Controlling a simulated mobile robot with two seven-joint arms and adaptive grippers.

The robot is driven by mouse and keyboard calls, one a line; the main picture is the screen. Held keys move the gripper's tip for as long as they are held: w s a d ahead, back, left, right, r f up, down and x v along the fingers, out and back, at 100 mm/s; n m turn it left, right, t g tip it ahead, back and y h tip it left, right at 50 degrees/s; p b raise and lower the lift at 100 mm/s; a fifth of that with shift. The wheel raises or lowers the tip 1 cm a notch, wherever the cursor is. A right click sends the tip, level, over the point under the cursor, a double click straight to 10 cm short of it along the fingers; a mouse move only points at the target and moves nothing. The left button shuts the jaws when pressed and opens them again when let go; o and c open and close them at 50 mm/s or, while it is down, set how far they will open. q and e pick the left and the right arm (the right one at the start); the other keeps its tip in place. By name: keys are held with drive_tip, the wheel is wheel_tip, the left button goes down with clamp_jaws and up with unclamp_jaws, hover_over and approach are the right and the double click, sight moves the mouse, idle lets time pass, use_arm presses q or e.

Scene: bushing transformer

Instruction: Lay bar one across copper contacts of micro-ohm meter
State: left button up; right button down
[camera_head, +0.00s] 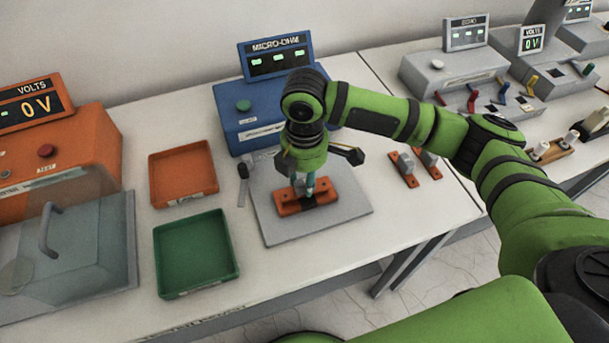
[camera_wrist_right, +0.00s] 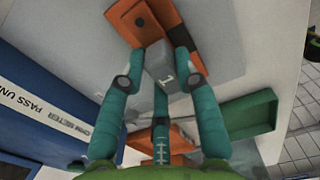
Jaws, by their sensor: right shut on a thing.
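The blue micro-ohm meter (camera_head: 255,115) stands at the back of the table. Its grey plate (camera_head: 345,205) lies in front and carries copper contacts (camera_head: 290,208). My right gripper (camera_head: 310,188) points down over the contacts. In the wrist view its teal fingers (camera_wrist_right: 160,85) are shut on bar one (camera_wrist_right: 162,66), a grey bar marked 1. My left gripper is not in view.
An orange-red tray (camera_head: 182,194) and a green tray (camera_head: 160,272) stand empty left of the plate. Two grey pieces on copper-coloured bases (camera_head: 410,180) sit to its right. A clear-covered box (camera_head: 85,265) and an orange volts meter (camera_head: 95,140) are at the left.

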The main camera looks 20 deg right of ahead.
sight(305, 179)
drive_tip(key=shift+f, duration=0.4)
drive_tip(key=c, duration=0.8)
unclamp_jaws()
drive_tip(key=shift+c, duration=0.2)
wheel_tip(305, 179, up, 12)
